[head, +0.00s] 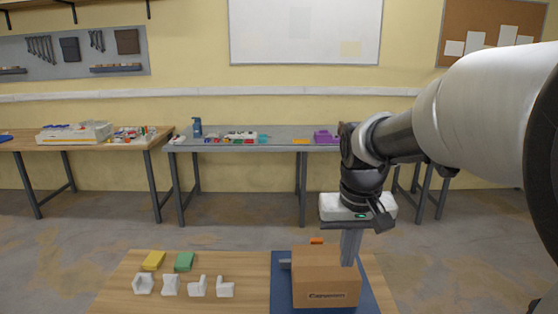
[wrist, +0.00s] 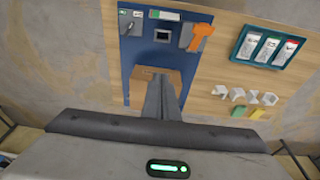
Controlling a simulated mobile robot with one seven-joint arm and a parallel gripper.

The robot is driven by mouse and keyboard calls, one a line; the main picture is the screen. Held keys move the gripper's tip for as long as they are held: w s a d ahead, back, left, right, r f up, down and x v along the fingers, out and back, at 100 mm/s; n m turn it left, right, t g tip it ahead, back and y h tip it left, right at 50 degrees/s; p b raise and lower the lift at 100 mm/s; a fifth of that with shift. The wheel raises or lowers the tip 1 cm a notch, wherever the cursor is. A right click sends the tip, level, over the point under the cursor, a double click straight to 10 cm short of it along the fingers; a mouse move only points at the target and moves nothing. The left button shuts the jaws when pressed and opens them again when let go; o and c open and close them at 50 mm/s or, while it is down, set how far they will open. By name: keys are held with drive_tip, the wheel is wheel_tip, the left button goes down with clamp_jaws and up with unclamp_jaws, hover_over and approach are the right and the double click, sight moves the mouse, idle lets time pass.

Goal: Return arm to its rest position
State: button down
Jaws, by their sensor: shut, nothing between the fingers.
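My gripper (head: 348,262) points down at the brown cardboard box (head: 325,285) on the near table. Its fingers are together with nothing between them. In the wrist view my gripper's fingers (wrist: 163,78) cover part of the box (wrist: 143,74). My arm reaches in from the right, bent down at the wrist.
The box stands on a blue mat (head: 282,303). Left of it are several white brackets (head: 170,286), a yellow block (head: 153,260) and a green block (head: 184,261). The wrist view shows an orange piece (wrist: 203,32) and a teal tray (wrist: 242,49). Benches stand behind.

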drive_tip(key=s+r+t+p, duration=0.1)
drive_tip(key=s+r, duration=0.3)
drive_tip(key=s, duration=0.4)
drive_tip(key=s+r+t+p, duration=0.2)
drive_tip(key=s+r+p, duration=0.1)
drive_tip(key=s, duration=0.5)
drive_tip(key=shift+s+r, duration=0.3)
drive_tip(key=shift+r, duration=0.3)
